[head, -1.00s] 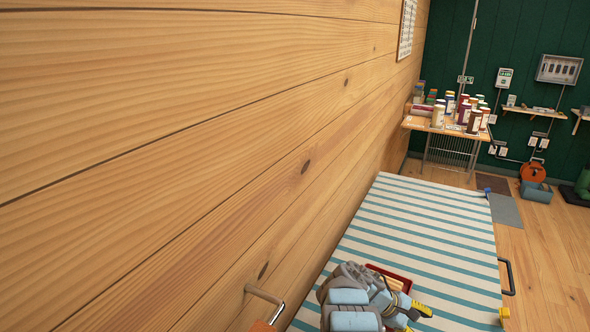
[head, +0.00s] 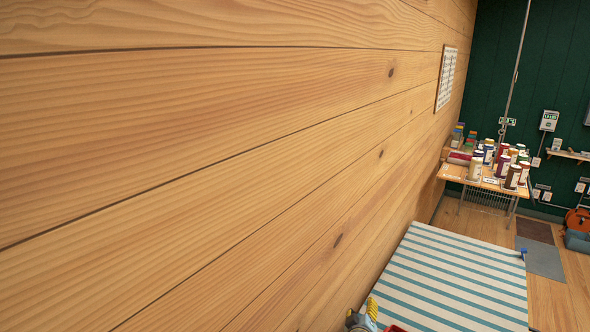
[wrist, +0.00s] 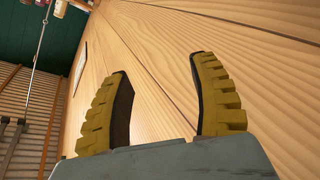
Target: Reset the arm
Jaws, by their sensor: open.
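My gripper (wrist: 160,98) shows in the wrist view with its two yellow ridged fingers spread apart. Nothing is between the fingers, and the wooden plank wall (wrist: 155,45) fills the view behind them. In the head view, a small yellow and grey-blue part of my arm (head: 364,316) shows at the bottom edge. It is beside the wall, over the near end of the striped table (head: 450,275). The rest of my arm is out of the frame.
The plank wall (head: 220,170) stands close along the left. The striped table top is mostly clear, with a sliver of something red at its near edge. A shelf table (head: 500,185) with several jars stands at the back. Open floor (head: 560,298) lies to the right.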

